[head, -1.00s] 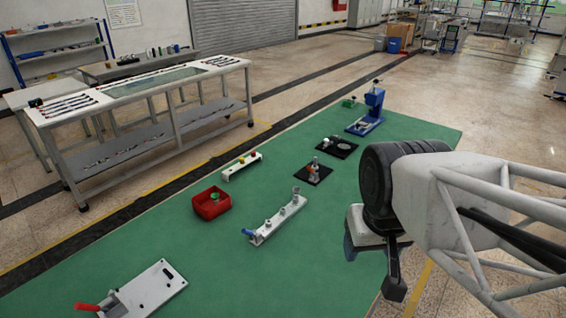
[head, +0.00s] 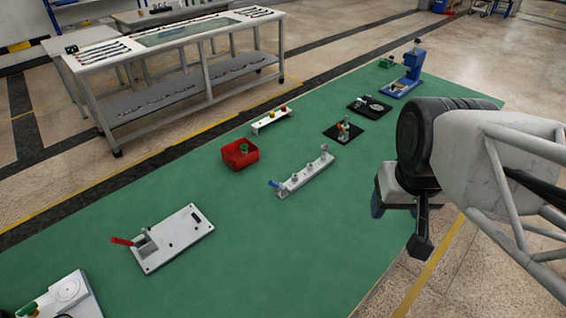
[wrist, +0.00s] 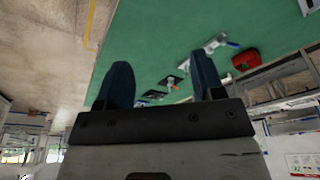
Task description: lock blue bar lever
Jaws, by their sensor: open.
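The blue lever (head: 274,184) sticks out low at the near left end of a narrow white bar (head: 293,187). The bar carries several upright metal posts and lies on the green mat. In the wrist view the blue lever (wrist: 232,43) and its bar (wrist: 211,46) show small, beyond my right finger. My gripper (wrist: 163,80) is open, its two dark blue fingers wide apart with nothing between them. In the head view my gripper (head: 418,238) hangs near the mat's right edge, well to the right of the bar and apart from it.
A red bin (head: 240,161) and a small white stand (head: 270,124) lie beyond the bar. A white plate with a red lever (head: 122,241) lies to its left. Black-based fixtures (head: 344,131) and a blue press (head: 410,70) stand further back. Green mat (head: 300,250) is clear in front.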

